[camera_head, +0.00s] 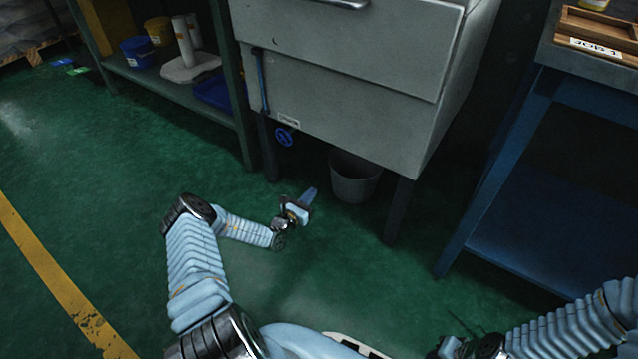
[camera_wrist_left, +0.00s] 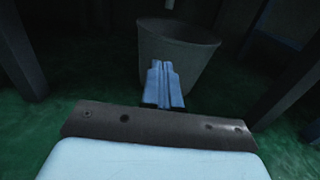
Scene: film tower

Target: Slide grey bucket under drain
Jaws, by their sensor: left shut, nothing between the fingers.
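The grey bucket (camera_head: 353,184) stands upright on the green floor beneath the grey cabinet. It fills the upper middle of the left wrist view (camera_wrist_left: 185,50). My left gripper (camera_head: 311,193) is low, just left of the bucket in the head view. In the left wrist view its fingers (camera_wrist_left: 162,68) are together, empty, and overlap the bucket's near wall; I cannot tell whether they touch it. A short pale pipe end (camera_wrist_left: 169,5), perhaps the drain, shows above the bucket's mouth. My right gripper (camera_head: 452,347) is at the bottom edge, partly cut off; its jaws are unclear.
The cabinet's legs (camera_head: 398,210) stand either side of the bucket. A blue handwheel (camera_head: 284,137) hangs under the cabinet. A shelf (camera_head: 190,103) with buckets is at left, a blue bench (camera_head: 500,170) at right. Floor in front is clear.

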